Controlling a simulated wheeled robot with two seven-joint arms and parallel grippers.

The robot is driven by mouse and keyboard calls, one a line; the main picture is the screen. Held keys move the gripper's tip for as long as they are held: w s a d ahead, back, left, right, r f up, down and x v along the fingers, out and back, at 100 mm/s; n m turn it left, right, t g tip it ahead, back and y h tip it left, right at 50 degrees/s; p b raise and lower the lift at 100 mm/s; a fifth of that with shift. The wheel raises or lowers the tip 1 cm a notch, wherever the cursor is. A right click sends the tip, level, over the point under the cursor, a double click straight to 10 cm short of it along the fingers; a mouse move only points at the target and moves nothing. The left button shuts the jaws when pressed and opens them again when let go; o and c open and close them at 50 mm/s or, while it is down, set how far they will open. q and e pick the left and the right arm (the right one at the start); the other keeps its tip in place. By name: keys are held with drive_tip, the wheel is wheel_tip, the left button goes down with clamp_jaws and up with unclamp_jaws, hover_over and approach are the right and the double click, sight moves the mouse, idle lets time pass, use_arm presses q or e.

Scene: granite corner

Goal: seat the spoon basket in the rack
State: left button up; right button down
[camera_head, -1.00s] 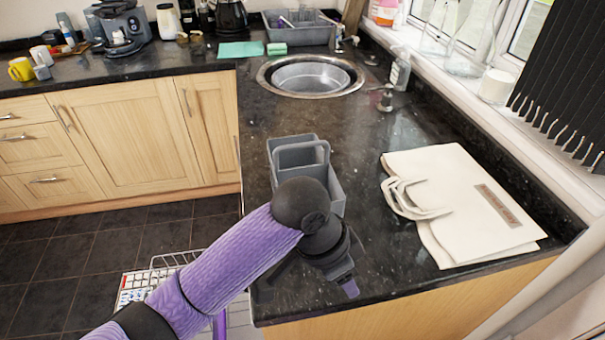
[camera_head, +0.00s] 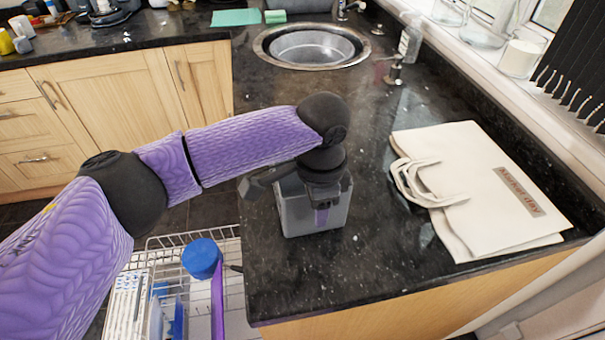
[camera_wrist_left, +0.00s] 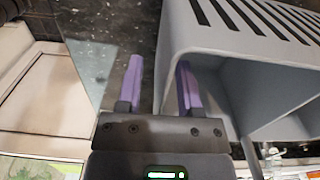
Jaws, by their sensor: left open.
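The spoon basket (camera_head: 299,214) is a grey open box standing on the dark counter, its back part hidden under my left arm. In the left wrist view the basket (camera_wrist_left: 205,38) shows a slotted face and an open mouth. My left gripper (camera_head: 322,208) is open and points down at the basket. In the left wrist view its purple fingers (camera_wrist_left: 160,85) are apart, one outside the basket's wall, the other overlapping its rim and opening. The wire rack (camera_head: 170,240) is low at the left of the counter, holding a blue cup (camera_head: 202,258) and other items.
A cream bag (camera_head: 480,190) lies flat on the counter to the right of the basket. Counter in front of the basket is clear.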

use_arm(q)
drive_tip(key=shift+r, duration=0.1)
clamp_jaws()
idle(1.2)
